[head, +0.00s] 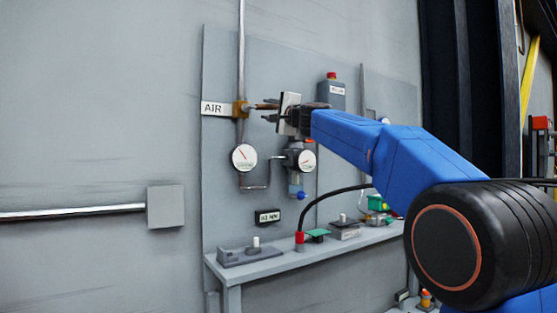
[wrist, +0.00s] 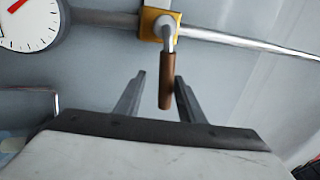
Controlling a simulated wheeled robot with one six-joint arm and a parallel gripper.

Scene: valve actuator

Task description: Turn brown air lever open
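The brown air lever (wrist: 166,80) hangs from a brass valve body (wrist: 152,22) on a metal pipe in the wrist view. In the head view the lever (head: 266,106) points right from the brass valve (head: 241,109), beside the AIR label (head: 217,108). My gripper (wrist: 159,88) is open, with one finger on each side of the lever's free end. A gap shows between the lever and the left finger; the right finger is closer to the lever, and I cannot tell whether it touches. In the head view my gripper (head: 268,111) is at the lever's end.
A gauge (head: 243,157) sits below the valve, and a second gauge (head: 306,160) is right of it under my gripper. A grey shelf (head: 290,258) with small devices runs along the panel's bottom.

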